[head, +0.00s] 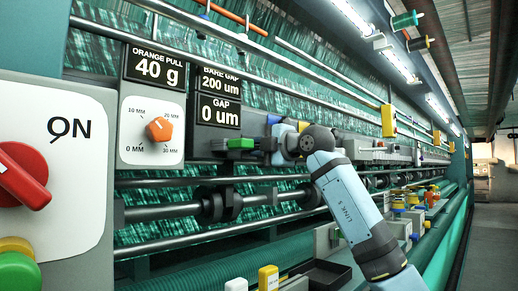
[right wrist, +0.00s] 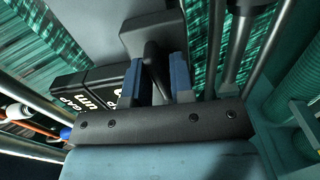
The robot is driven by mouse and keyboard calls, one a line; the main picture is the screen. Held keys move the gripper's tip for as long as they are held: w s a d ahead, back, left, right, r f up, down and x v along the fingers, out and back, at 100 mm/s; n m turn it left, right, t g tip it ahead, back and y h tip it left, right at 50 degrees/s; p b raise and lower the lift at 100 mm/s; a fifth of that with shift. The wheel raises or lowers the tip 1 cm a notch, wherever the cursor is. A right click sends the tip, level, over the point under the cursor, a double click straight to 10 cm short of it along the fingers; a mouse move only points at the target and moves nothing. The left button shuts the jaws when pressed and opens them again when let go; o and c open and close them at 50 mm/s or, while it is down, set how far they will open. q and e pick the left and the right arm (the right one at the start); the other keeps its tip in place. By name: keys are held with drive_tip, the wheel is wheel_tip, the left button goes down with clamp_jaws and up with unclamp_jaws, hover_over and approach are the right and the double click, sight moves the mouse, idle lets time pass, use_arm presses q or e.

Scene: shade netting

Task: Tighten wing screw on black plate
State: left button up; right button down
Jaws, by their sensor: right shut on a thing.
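The black plate (head: 219,124) marked "GAP 0 um" is on the machine front, below another black label reading "BARE GAP 200 um". In the right wrist view a black plate with "GAP" lettering (right wrist: 70,97) shows tilted at the left. My right gripper (head: 272,142) is to the right of the plate in the head view. In the right wrist view its two blue fingers (right wrist: 156,72) are on either side of a dark grey part (right wrist: 153,58), which appears to be the wing screw. The gripper is shut on it. The screw's seat is hidden. My left gripper is out of view.
A green-and-black clamp (head: 241,144) sits just left of my right gripper. Horizontal steel rails (head: 225,232) run along the machine. An orange dial (head: 159,129) and a red switch (head: 22,175) are at left. The aisle (head: 490,235) at right is clear.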

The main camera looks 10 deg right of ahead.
drive_tip(key=c, duration=1.2)
unclamp_jaws()
drive_tip(key=shift+o, duration=0.2)
drive_tip(key=shift+d, duration=0.1)
drive_tip(key=v, duration=1.4)
